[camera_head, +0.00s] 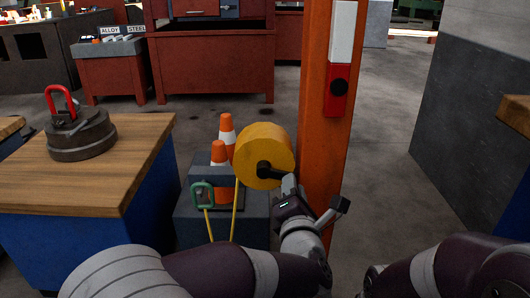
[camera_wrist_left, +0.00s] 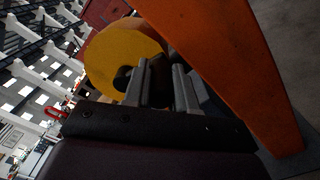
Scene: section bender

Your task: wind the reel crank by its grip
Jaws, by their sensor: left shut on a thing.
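A yellow reel (camera_head: 258,143) is mounted on the left side of an orange post (camera_head: 322,130). Its dark crank (camera_head: 266,169) sits on the reel's near face. My left gripper (camera_head: 287,186) is at the crank's right end, just below and right of the reel's middle. In the left wrist view the reel (camera_wrist_left: 118,48) is behind the fingers. There my left gripper (camera_wrist_left: 160,85) is shut on the dark crank grip (camera_wrist_left: 158,76), which is mostly hidden between the fingers. My right gripper is out of view; only part of its arm shows at lower right.
The orange post stands close to my left gripper. Yellow lines hang from the reel to a green-framed hook (camera_head: 202,194). Orange-white cones (camera_head: 220,155) stand on a grey block behind. A wooden-topped bench (camera_head: 120,185) with a red-handled weight (camera_head: 80,137) is left.

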